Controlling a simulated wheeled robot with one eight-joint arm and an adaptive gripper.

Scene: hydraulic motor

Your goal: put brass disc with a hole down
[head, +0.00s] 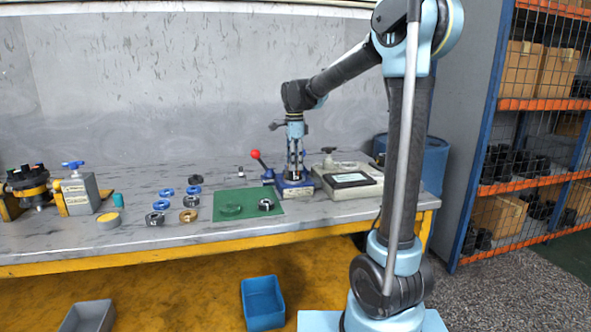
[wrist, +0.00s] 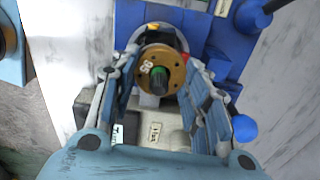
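The brass disc with a hole (wrist: 176,63) is between the two fingers of my gripper (wrist: 164,68) in the wrist view, with pale marks on its face. The fingers lie close against its left and right sides, shut on it. A dark, green-rimmed post end (wrist: 158,80) shows at the disc's hole. I cannot tell whether the disc rests on anything. In the head view my gripper (head: 295,167) points down over the blue press-like fixture (head: 296,191) with a red-knobbed lever (head: 256,154). The disc is too small to make out there.
Several blue, dark and brass-coloured rings lie farther left on the bench (head: 140,246). A grey instrument box (head: 350,181) stands close on the right.

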